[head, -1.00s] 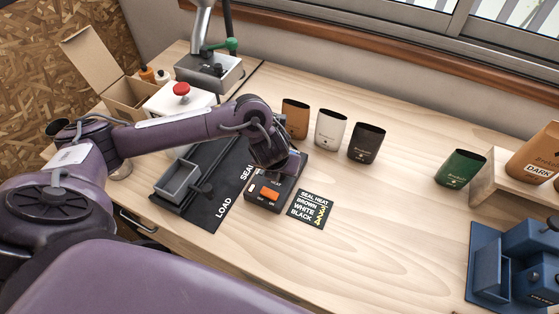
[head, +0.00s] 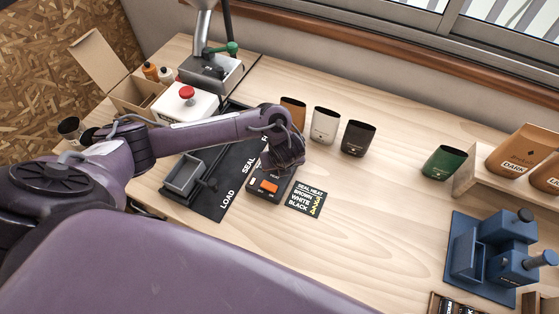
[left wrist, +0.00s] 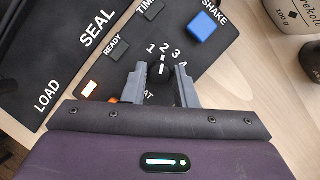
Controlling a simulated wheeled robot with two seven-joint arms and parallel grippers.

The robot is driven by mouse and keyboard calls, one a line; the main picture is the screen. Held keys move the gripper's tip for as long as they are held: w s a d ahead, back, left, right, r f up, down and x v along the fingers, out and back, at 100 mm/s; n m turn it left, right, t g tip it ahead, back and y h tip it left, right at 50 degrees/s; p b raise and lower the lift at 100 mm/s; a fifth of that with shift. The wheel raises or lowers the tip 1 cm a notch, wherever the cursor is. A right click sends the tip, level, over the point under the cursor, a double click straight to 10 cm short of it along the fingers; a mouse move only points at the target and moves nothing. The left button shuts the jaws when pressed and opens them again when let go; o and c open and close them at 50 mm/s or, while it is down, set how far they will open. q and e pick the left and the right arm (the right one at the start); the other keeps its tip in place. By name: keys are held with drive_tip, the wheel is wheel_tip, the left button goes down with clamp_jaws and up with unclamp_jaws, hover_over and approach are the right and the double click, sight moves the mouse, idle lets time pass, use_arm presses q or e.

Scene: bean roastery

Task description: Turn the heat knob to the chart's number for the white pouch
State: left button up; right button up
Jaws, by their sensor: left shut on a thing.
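The heat knob (left wrist: 159,74) is small and dark, with a white pointer mark, on the black sealer panel. In the left wrist view its mark points roughly toward the 2 of the printed numbers 1 to 4. My left gripper (left wrist: 159,84) is shut on the knob, one finger on each side. In the head view my left gripper (head: 284,160) hides the knob. The white pouch (head: 324,126) stands upright between the brown pouch (head: 293,112) and the black pouch (head: 358,138). The seal heat chart (head: 305,199) lists brown, white and black; its yellow numbers are too small to read surely.
An orange switch (head: 269,187) sits close to my left gripper. A grey tray (head: 184,176) lies on the black mat. A green pouch (head: 443,162) and blue fixture (head: 465,250) are at the right. The table's middle right is clear.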

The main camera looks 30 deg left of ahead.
use_arm(q)
drive_tip(key=o, duration=1)
drive_tip(key=p+v, duration=0.3)
drive_tip(key=v, duration=0.4)
drive_tip(key=shift+s+d+r, duration=0.1)
drive_tip(key=shift+r, duration=0.25)
